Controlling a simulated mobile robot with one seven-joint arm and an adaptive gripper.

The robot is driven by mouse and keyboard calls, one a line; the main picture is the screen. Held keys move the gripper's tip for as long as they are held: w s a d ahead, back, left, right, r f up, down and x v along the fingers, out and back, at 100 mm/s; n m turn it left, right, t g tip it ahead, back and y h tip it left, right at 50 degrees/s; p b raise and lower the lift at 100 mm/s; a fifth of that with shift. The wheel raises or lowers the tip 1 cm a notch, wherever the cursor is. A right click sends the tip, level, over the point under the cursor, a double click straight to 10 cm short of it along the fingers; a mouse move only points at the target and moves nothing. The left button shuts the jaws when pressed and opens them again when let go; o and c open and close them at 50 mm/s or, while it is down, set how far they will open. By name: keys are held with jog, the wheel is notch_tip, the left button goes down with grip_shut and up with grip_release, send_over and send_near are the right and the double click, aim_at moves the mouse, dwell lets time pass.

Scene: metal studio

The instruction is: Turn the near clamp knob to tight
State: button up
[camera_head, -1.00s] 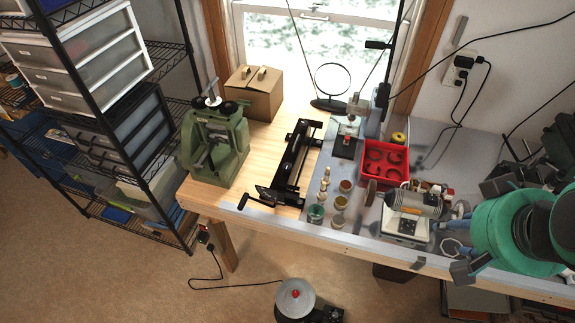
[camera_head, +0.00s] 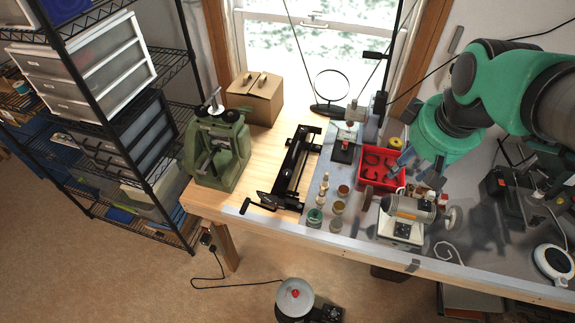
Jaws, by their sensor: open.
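My gripper (camera_head: 420,170) is open and empty. It hangs from the teal wrist above the bench, over the right side of the red tray and behind the grey motor. A long black clamp-like frame (camera_head: 295,165) lies on the wooden bench at the middle, well to the left of my gripper. A small black handle (camera_head: 259,205) sticks out at its near end. A green press (camera_head: 215,155) with dark knobs (camera_head: 229,116) on top stands at the bench's left end. I cannot tell which part is the near clamp knob or how tight it is.
A red tray (camera_head: 370,178) and a grey motor (camera_head: 407,212) sit below and near my gripper. Several small jars (camera_head: 315,218) stand between the motor and the black frame.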

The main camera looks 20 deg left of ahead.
jog(key=w+a+f+n+g+p, duration=0.2)
jog(key=w+a+f+n+p, duration=0.15)
jog(key=w+a+n, duration=0.6)
jog(key=n+g+p, duration=0.2)
jog(key=n+p, duration=0.3)
send_over(288, 172)
notch_tip(288, 172, down, 11)
jog(key=shift+s+r+h, duration=0.1)
jog(key=shift+h, duration=0.3)
notch_tip(288, 172, down, 14)
jog(key=shift+r+p, duration=0.1)
jog(key=shift+p, duration=0.25)
grip_shut()
